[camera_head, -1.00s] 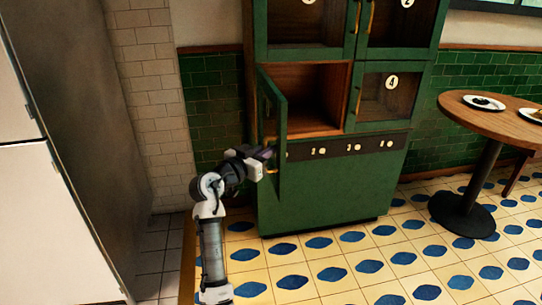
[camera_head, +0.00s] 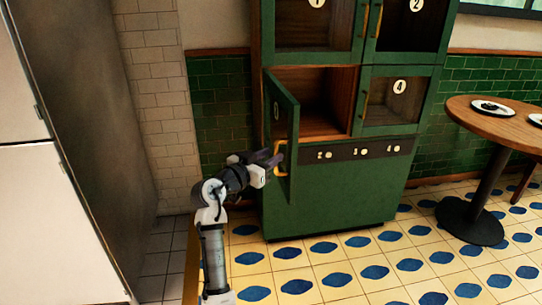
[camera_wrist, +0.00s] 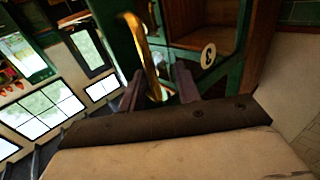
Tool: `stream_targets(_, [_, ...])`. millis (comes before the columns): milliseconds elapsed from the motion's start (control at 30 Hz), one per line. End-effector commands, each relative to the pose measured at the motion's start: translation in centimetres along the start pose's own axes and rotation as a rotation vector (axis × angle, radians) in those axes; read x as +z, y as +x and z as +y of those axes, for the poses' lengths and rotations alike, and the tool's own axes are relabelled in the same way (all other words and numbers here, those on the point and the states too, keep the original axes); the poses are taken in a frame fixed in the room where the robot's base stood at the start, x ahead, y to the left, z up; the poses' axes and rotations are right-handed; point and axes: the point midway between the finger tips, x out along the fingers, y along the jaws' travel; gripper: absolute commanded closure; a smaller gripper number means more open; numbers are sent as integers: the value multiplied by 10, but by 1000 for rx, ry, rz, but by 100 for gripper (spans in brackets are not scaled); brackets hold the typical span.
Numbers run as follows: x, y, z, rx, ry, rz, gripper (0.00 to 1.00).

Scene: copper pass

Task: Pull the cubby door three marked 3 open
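Cubby door three (camera_head: 293,150) is a green-framed glass door, hinged at the left. It stands swung well out from the cabinet, and its cubby is exposed. Its round label 3 (camera_wrist: 208,57) shows in the wrist view and is seen almost edge-on in the head view. The brass handle (camera_head: 279,160) is near the door's free edge. My gripper (camera_head: 272,158) is at the handle. In the wrist view, the handle (camera_wrist: 146,55) runs down between my gripper's two dark fingers (camera_wrist: 159,90), with space visible between them; contact is unclear.
The green cabinet (camera_head: 335,195) has cubby door four (camera_head: 391,100) closed at the right and doors one and two above. A round table (camera_head: 490,125) with plates stands to the right. A tall pale appliance (camera_head: 55,220) is at the left. Tiled floor in front is clear.

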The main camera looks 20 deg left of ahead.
Motion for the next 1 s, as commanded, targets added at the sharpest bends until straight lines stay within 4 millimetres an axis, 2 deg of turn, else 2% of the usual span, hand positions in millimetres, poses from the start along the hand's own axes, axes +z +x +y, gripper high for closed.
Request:
stream_targets(300, [1, -72, -2, -6, 1, 2, 67])
stream_targets(500, [0, -108, -2, -6, 1, 1, 67])
stream_targets(700, [0, -124, -1, -4, 1, 1, 67])
stream_targets(1000, [0, -125, -1, -4, 1, 0, 67])
